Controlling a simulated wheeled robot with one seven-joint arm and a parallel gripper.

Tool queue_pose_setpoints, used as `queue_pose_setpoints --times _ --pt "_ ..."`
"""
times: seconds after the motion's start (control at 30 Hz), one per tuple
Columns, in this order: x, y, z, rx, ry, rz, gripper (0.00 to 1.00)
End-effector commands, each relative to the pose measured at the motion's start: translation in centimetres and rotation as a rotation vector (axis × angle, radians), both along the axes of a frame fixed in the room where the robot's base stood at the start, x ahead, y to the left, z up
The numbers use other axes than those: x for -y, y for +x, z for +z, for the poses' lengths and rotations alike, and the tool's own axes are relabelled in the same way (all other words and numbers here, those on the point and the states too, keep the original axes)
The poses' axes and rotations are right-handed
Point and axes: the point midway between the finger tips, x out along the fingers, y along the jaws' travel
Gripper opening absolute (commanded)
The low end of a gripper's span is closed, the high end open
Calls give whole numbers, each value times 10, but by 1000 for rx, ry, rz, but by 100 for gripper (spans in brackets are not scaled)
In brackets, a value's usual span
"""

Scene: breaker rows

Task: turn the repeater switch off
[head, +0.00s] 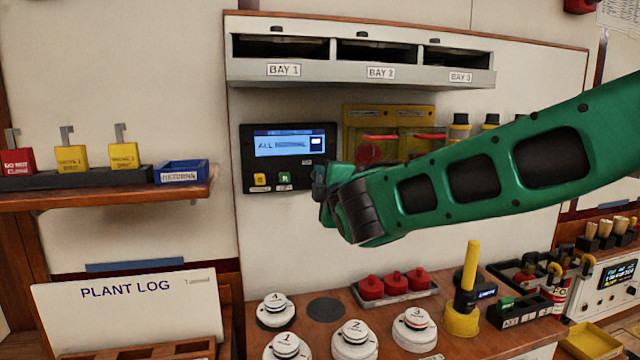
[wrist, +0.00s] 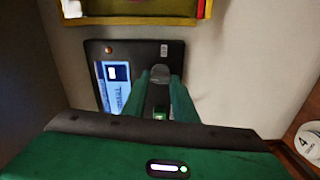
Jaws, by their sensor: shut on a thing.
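The dark repeater panel (head: 247,160) is on the wall, with a lit screen (head: 290,144) that reads "ALL" and more unclear text. A yellow button (head: 260,180) and a green button (head: 285,178) sit below the screen. My gripper (head: 320,183) is at the panel's lower right corner and covers it in the head view. In the wrist view my two green fingers (wrist: 160,85) reach the panel face on either side of a dark grey rounded switch (wrist: 160,73), shut on it. A pale label lies beside the switch, too small to read. The switch's exact setting cannot be told.
A yellow case (head: 390,112) with red parts is on the wall right of the panel. The bay shelf (head: 375,72) juts out above. Below, the bench holds white detectors (head: 355,340), red-topped items (head: 395,284) and a yellow-handled tool (head: 468,290).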

Motion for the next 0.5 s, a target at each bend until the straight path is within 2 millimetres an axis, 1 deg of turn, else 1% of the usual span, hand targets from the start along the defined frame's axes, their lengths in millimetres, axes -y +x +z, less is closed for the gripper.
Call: queue_pose_setpoints --times 0.03,0.2,0.5 --pt "-1 -1 -4 0 -27 1 3" --pt "-1 -1 -5 19 -93 2 3" --pt "-1 -1 -6 29 -138 2 3"
